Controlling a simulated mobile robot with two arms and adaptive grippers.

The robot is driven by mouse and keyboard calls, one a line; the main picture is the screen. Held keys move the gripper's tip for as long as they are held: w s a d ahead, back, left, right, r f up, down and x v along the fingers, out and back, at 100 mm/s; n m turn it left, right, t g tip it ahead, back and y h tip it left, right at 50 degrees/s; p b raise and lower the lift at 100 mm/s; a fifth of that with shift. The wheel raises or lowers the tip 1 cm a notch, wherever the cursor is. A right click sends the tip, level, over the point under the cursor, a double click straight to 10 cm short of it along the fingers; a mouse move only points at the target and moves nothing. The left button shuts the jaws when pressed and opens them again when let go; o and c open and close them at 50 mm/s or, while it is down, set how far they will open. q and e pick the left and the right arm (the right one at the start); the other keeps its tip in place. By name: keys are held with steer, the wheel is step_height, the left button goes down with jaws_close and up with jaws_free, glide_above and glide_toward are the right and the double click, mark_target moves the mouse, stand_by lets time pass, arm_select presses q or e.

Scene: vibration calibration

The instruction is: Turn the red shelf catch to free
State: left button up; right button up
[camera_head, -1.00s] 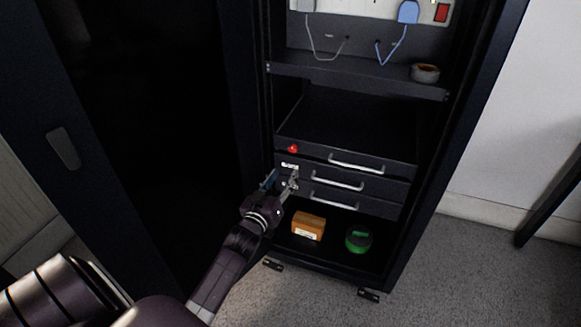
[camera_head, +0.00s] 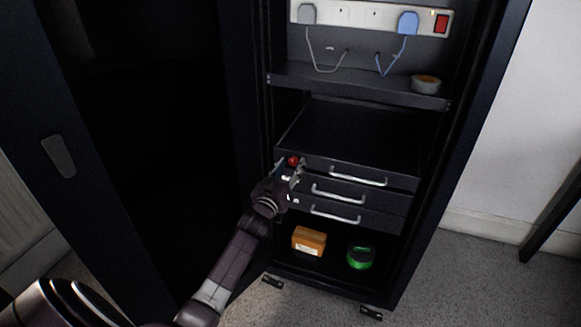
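The red shelf catch (camera_head: 293,160) is a small round red knob at the left end of the top drawer front (camera_head: 338,172) in the dark cabinet. My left gripper (camera_head: 290,166) is at the catch, its fingers apart on either side of the red knob. I cannot tell whether the fingers touch it. The white label below the catch is partly covered by the gripper. My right gripper does not show.
Three drawers with silver handles (camera_head: 338,193) are stacked below an empty shelf space. An orange box (camera_head: 309,241) and a green round item (camera_head: 360,256) lie at the bottom. A tape roll (camera_head: 425,84) sits on the upper shelf (camera_head: 352,88). A dark open door (camera_head: 60,150) stands at the left.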

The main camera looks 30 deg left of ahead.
arm_select(q)
jaws_close()
